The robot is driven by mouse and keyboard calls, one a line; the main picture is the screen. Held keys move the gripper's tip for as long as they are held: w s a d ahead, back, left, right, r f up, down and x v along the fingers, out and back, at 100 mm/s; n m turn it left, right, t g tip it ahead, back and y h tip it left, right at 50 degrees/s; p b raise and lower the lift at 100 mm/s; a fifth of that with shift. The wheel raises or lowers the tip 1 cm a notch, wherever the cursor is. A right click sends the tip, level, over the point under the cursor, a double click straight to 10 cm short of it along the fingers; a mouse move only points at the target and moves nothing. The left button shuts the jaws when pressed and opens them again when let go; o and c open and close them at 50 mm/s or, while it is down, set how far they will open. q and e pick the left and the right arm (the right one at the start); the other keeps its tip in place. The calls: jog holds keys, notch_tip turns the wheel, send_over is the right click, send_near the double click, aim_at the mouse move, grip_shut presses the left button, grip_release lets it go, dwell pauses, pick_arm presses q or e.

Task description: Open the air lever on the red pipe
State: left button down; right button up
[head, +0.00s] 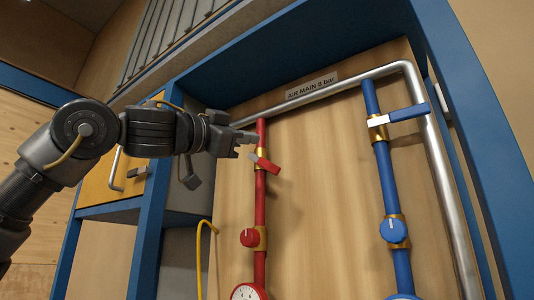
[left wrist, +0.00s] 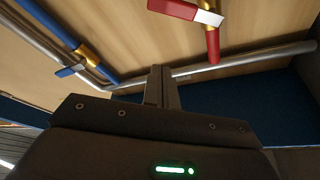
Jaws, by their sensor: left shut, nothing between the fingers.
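The red pipe (head: 260,208) runs down the wooden panel. Its red lever (head: 266,165) sits on a brass valve body near the top and slants across the pipe, down to the right. My left gripper (head: 252,139) comes in from the left, its fingertips just above the lever and close to it. I cannot tell in the head view whether they touch. In the left wrist view the gripper (left wrist: 161,86) is shut and empty, and the red lever (left wrist: 172,9) with its pale end is at the top edge, apart from the fingers. My right gripper is not in view.
A blue pipe (head: 388,178) with a blue lever (head: 409,113) and blue knob (head: 393,230) stands to the right. A grey air main (head: 340,77) runs across the top. A red knob (head: 250,238) and a yellow hose (head: 199,252) are lower down. Blue frame posts border the panel.

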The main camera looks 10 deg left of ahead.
aim_at(265, 164)
pick_arm(q)
jog(key=p+x, duration=0.5)
jog(key=x, duration=0.5)
jog(key=shift+m, duration=0.5)
jog(key=a+f, duration=0.1)
jog(key=f, duration=0.1)
jog(key=a+f, duration=0.2)
jog(key=shift+w+a+f, duration=0.1)
jog(key=shift+f, duration=0.1)
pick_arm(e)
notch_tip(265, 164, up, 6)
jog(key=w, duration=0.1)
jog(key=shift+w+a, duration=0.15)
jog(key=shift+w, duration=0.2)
pick_arm(q)
jog(key=shift+f+g, duration=0.1)
jog(key=shift+g, duration=0.2)
